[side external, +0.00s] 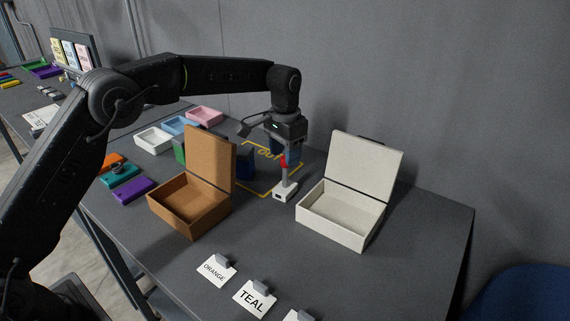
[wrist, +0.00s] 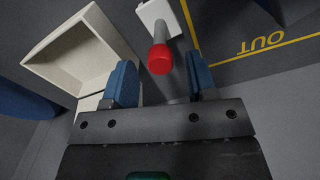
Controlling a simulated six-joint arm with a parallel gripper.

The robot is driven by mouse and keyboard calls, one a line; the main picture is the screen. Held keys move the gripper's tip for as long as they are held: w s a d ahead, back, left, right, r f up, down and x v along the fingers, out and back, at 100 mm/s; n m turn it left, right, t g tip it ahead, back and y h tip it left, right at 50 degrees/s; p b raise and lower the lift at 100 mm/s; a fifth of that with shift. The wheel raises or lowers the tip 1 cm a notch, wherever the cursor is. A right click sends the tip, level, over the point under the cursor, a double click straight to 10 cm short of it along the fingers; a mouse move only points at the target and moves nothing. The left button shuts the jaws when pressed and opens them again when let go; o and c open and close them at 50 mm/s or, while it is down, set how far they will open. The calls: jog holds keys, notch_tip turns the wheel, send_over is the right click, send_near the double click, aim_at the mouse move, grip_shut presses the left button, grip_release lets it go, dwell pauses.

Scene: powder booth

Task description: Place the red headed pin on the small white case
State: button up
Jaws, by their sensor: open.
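The red headed pin (side external: 284,161) stands upright with its grey shaft rising from the small white case (side external: 284,194). In the wrist view its red head (wrist: 160,59) is near the camera, with the small white case (wrist: 155,14) behind it at the top. The exact contact at the pin's foot is hard to make out. My gripper (side external: 291,153) points down over the case, close to the red head. In the wrist view my gripper's blue fingers (wrist: 163,80) are apart, with the head between or just beyond them; nothing is gripped.
An open cream box (side external: 345,228) stands to the right and an open brown box (side external: 187,221) to the left. A yellow OUT marking (side external: 262,190) lies behind the case. Label cards (side external: 256,297) stand in front; coloured trays (side external: 205,115) sit at the back left.

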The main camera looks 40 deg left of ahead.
notch_tip(320, 180, up, 7)
jog(key=shift+r, duration=0.15)
jog(key=s+a+r+n+t, duration=0.1)
jog(key=s+a+r, duration=0.1)
jog(key=s+r, duration=0.45)
jog(key=s+a+r+t, duration=0.2)
jog(key=s+r, duration=0.1)
jog(key=s, duration=0.6)
jog(key=s+f+n+t, duration=0.1)
jog(key=s+f, duration=0.3)
jog(key=s, duration=0.6)
jog(key=s+a+f+n+t, duration=0.1)
jog(key=s+f, duration=0.3)
jog(key=s, duration=0.6)
jog(key=shift+a+t, duration=0.3)
jog(key=shift+w, duration=0.1)
